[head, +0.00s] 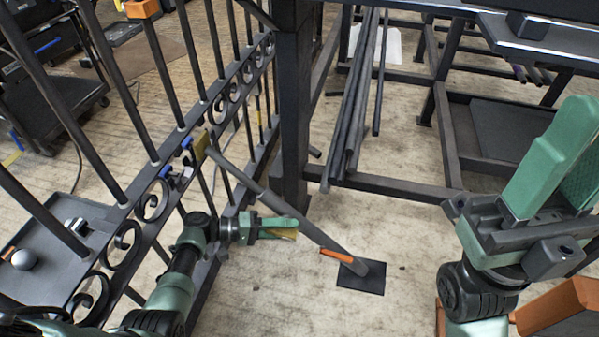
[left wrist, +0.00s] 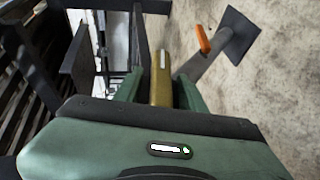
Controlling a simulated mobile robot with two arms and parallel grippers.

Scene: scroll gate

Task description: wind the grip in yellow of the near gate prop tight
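The near gate prop (head: 310,231) is a grey tube sloping from a yellow bracket (head: 201,147) on the black scroll gate (head: 148,207) down to a dark foot plate (head: 361,277). An orange grip (head: 337,255) sits near its foot; it also shows in the left wrist view (left wrist: 203,38). My left gripper (head: 280,228) is beside the tube. The yellow grip (left wrist: 161,80) lies between its fingers (left wrist: 160,92), with a white mark on it. I cannot tell whether both fingers press on it. My right gripper (head: 560,155) is raised at the right, away from the prop.
A dark post (head: 293,100) stands just behind the prop. A rack with long dark pipes (head: 358,95) is at the back. An orange-brown box-like thing (head: 560,305) is at the lower right. The floor around the foot plate is clear.

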